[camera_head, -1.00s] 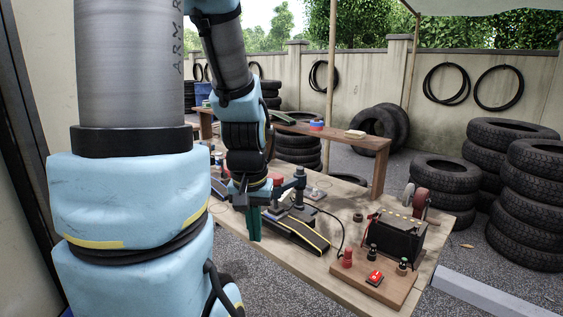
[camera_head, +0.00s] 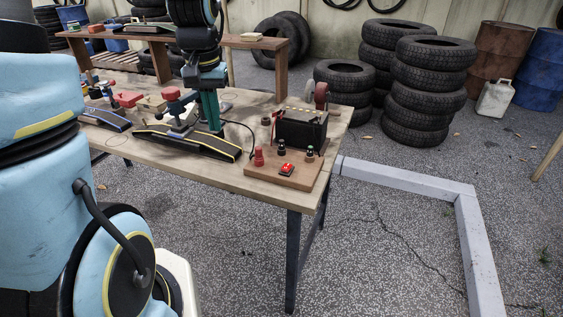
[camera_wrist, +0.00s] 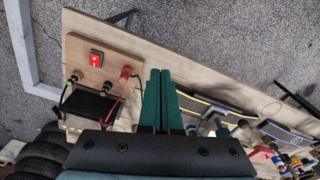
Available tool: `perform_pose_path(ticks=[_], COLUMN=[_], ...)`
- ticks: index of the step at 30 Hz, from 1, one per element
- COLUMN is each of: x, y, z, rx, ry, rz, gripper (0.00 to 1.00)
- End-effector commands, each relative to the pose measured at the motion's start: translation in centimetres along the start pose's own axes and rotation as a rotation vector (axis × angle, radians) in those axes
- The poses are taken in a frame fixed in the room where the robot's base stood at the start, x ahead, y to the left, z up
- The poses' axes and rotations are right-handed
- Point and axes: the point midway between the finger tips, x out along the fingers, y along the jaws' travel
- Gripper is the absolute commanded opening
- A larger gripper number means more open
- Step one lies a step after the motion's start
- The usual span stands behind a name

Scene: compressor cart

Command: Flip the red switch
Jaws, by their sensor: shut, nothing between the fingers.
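The red switch (camera_head: 286,170) sits on a wooden board (camera_head: 262,179) near the right end of the workbench. In the wrist view the switch (camera_wrist: 96,58) shows at the upper left, a red rocker with white marks in a dark frame. My gripper (camera_head: 212,130) points down over the bench, behind and left of the board, apart from the switch. In the wrist view my gripper's green fingers (camera_wrist: 160,72) are together and empty, to the right of the switch. Which side of the rocker is pressed I cannot tell.
A black battery (camera_head: 301,129) stands behind the switch. A red knob (camera_head: 259,156) and dark terminals stand beside it. A black foot-pump-like ramp (camera_head: 190,142) and red-topped clamp lie left of the board. The bench's front edge and the floor before it are clear.

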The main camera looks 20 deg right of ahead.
Motion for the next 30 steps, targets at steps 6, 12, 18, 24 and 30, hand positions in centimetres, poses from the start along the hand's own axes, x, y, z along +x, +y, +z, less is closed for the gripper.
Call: perform_pose_path(ticks=[6,12,18,24,30], x=[0.8,0.5,0.3,0.3,0.1], y=[10.2,15.0,15.6,15.5,15.6], z=[-4.5,-5.4,-5.5,-5.5,-6.0], rx=[0.22,0.307,0.318,0.317,0.317], ry=[-0.047,-0.069,-0.073,-0.073,-0.073], rz=[0.01,0.011,0.011,0.011,0.011], gripper=[0.0,0.0,0.0,0.0,0.0])
